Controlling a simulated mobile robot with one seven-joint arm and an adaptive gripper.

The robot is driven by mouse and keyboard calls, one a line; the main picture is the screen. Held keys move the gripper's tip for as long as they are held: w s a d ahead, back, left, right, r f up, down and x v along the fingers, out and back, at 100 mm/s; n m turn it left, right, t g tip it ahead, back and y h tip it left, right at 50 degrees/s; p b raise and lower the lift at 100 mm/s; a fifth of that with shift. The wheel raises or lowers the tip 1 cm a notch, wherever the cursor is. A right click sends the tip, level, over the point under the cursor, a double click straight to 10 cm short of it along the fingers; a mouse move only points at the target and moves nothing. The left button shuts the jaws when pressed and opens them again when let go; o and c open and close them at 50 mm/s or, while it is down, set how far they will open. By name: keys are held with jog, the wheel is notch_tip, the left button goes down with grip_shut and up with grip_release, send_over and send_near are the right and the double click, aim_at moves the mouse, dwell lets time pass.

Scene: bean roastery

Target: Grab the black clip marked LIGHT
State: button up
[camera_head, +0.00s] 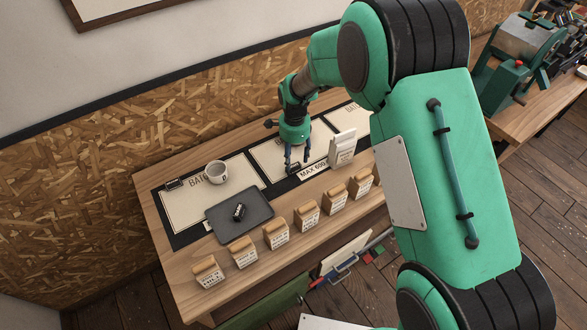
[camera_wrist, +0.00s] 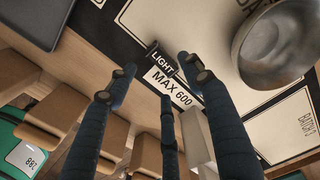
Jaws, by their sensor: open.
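The black clip marked LIGHT (camera_wrist: 159,62) lies on the dark edge of the mat beside the white MAX 600 sign (camera_wrist: 170,86). In the head view the clip (camera_head: 293,167) is small and partly behind my gripper's fingers. My gripper (camera_head: 297,161) is open and empty, pointing down just above the clip. In the wrist view its dark fingers (camera_wrist: 157,78) are spread, with the clip beyond and between the tips. I cannot tell whether a finger touches it.
Several bags (camera_head: 276,235) line the front edge. A metal bowl (camera_wrist: 278,45) is near.

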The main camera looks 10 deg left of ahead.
aim_at(295, 167)
jog(key=shift+w+d+f+b, duration=0.15)
jog(key=shift+f+b, duration=0.25)
jog(key=shift+f, duration=2.2)
jog(key=c, duration=0.9)
